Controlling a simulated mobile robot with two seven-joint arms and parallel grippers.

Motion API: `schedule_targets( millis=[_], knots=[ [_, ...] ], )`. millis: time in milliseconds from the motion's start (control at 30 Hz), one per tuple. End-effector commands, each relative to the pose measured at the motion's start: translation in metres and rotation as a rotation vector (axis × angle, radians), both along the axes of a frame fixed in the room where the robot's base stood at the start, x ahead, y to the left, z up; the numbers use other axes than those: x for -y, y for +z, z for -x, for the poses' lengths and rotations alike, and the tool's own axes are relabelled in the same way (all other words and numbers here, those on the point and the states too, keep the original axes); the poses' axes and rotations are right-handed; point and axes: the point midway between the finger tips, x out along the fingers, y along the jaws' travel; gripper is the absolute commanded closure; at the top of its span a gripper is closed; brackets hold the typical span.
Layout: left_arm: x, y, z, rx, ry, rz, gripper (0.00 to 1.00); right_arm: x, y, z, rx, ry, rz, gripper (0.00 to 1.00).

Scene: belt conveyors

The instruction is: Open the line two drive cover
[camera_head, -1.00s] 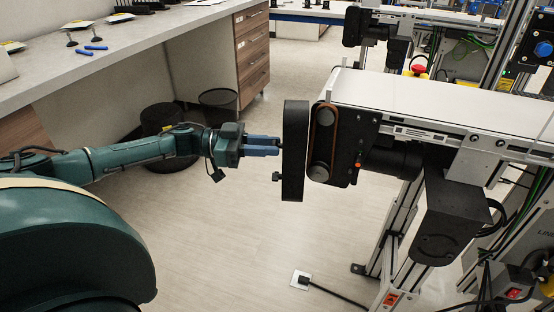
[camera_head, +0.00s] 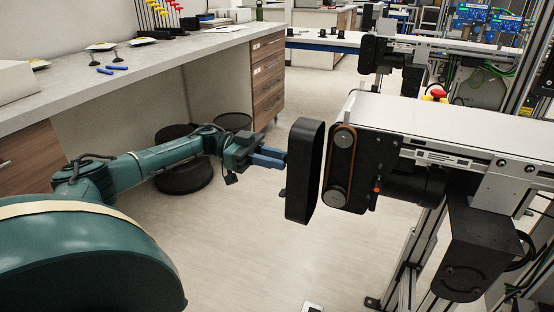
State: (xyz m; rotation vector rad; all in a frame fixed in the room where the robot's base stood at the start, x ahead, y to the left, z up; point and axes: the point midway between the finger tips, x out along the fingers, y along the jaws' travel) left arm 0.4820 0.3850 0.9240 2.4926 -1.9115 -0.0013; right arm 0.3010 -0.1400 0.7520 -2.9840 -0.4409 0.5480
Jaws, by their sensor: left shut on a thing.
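The black drive cover (camera_head: 304,172) is a tall, rounded-end piece standing upright, to the left of the conveyor's end. A narrow gap separates it from the drive plate. The belt and two pulleys (camera_head: 341,167) behind it are exposed on the end of the conveyor (camera_head: 430,125). My left gripper (camera_head: 270,158) reaches in from the left, its blue fingers shut at the cover's left side. What the fingertips grip is partly hidden; it appears to be a part of the cover. My right gripper is not in view.
A grey workbench (camera_head: 150,62) with wooden drawers (camera_head: 267,80) runs along the left. Black bins (camera_head: 183,175) stand under it. A motor box (camera_head: 470,245) hangs below the conveyor. A red emergency button (camera_head: 438,94) sits behind it. The floor between bench and conveyor is clear.

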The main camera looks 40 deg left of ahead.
Motion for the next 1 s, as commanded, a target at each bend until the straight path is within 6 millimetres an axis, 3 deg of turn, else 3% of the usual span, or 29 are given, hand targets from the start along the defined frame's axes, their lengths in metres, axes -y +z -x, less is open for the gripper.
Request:
schedule_targets(
  millis=[67, 100, 333, 667, 867, 1000],
  knots=[
    [0.002, -0.001, 0.0, 0.0, -0.003, 0.002, 1.0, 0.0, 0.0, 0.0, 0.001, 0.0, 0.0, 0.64],
    [0.002, -0.001, 0.0, 0.0, -0.003, 0.002, 0.75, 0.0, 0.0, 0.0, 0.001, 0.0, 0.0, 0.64],
    [0.001, 0.0, 0.0, 0.0, -0.002, 0.001, 0.57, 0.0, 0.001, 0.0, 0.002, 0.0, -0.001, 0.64],
    [-0.003, 0.0, 0.001, 0.001, 0.0, 0.0, 0.55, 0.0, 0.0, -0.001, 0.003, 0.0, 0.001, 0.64],
    [-0.033, -0.001, 0.008, 0.002, 0.005, -0.001, 0.55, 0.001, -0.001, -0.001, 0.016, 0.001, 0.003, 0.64],
    [-0.065, -0.002, 0.016, 0.004, 0.005, 0.0, 0.55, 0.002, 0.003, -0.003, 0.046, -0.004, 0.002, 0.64]
  ],
)
